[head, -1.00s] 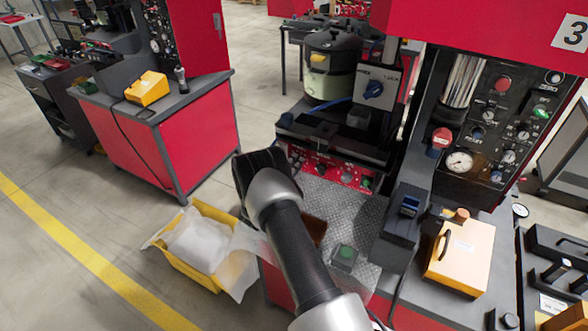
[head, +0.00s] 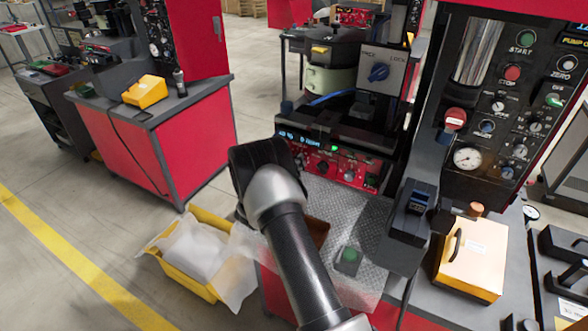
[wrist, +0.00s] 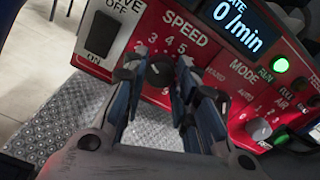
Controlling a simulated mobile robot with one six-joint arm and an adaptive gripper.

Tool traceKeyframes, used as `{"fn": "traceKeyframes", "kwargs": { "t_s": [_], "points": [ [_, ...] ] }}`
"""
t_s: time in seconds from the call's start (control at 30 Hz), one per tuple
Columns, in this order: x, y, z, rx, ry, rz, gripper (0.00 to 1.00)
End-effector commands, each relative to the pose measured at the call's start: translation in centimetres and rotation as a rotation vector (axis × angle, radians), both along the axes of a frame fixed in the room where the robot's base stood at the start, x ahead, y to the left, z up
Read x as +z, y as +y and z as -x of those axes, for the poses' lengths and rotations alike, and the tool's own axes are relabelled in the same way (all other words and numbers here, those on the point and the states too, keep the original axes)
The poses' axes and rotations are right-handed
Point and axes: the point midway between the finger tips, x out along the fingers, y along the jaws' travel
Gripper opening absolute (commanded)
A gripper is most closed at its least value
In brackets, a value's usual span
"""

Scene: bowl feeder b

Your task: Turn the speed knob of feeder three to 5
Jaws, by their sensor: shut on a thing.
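The black speed knob (wrist: 160,72) sits below the white word SPEED on feeder three's red control panel (wrist: 225,62). The figures 3, 4 and 5 show above the knob; its pointer setting cannot be read. My gripper (wrist: 158,68) is shut on the knob, with one dark finger on each side.
The panel's display (wrist: 240,25) reads 0/min, and a green RUN lamp (wrist: 281,65) is lit. A black ON/OFF switch (wrist: 103,34) lies left of the knob, and MODE and AIR controls lie right. A yellow bin (head: 177,281) stands on the floor.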

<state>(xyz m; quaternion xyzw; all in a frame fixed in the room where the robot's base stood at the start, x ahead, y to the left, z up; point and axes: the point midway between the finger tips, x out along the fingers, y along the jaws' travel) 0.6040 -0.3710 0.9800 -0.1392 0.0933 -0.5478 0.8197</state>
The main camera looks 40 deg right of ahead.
Motion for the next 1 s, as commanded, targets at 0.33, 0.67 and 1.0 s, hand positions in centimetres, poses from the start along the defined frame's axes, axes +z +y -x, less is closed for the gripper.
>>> {"fn": "traceKeyframes", "kwargs": {
  "t_s": [0.33,0.67,1.0],
  "points": [
    [-0.15,-0.01,-0.06,0.001,-0.307,-0.123,0.03],
    [-0.07,-0.01,-0.07,0.002,-0.596,-0.243,0.03],
    [0.16,-0.02,-0.05,0.001,-0.892,-0.365,0.03]
  ]
}}
